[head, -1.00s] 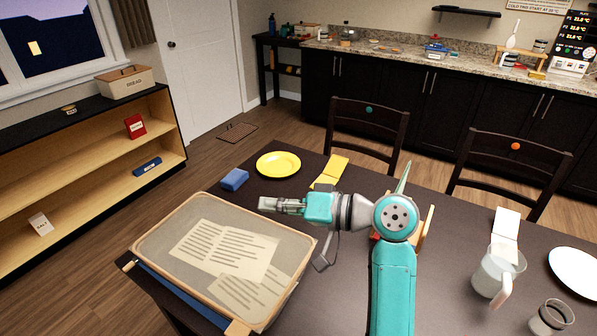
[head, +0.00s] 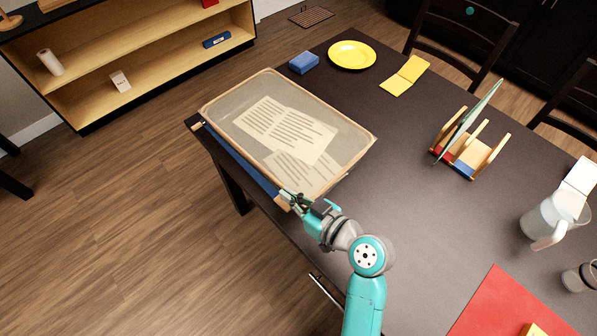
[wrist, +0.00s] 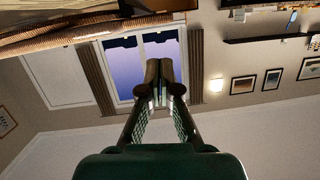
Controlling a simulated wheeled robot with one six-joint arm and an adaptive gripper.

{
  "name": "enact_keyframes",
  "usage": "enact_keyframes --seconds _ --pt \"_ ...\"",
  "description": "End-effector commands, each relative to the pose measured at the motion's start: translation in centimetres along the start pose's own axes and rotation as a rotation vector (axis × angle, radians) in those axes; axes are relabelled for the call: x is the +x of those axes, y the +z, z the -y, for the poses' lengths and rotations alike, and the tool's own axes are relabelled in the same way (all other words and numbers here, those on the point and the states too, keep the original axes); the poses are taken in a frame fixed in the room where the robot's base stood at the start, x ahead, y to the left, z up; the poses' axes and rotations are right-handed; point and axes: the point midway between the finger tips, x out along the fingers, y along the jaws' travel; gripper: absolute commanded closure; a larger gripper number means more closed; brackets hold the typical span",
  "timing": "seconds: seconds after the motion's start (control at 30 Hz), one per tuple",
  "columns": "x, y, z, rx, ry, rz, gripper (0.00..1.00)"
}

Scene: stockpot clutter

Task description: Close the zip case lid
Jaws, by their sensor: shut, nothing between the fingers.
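The zip case (head: 238,152) lies at the table's left edge, with a clear, tan-rimmed lid (head: 347,117) over a blue lower part. Printed sheets (head: 290,130) show through the lid. The lid lies over the base, and a blue strip shows below its near left side; I cannot tell whether it is fully down. My gripper (head: 287,196) is at the case's near corner, fingers shut and empty; contact with the rim is unclear. In the wrist view my shut fingertips (wrist: 159,70) point away, with a tan ribbed edge, likely the case's, along the top left.
A blue block (head: 304,63), a yellow plate (head: 352,55) and a yellow folded card (head: 405,76) lie beyond the case. A wooden rack (head: 475,155), a pitcher (head: 550,218) and a red mat (head: 510,308) are to the right. The mid table is clear.

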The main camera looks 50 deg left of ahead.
Motion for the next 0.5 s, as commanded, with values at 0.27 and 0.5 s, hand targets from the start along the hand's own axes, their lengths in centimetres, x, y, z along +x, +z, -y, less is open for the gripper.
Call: enact_keyframes --seconds 0.27,0.5 --pt "0.8 3.2 0.0 0.007 -0.002 0.000 1.00" --pt "1.0 4.0 0.0 0.008 -0.003 0.001 1.00"
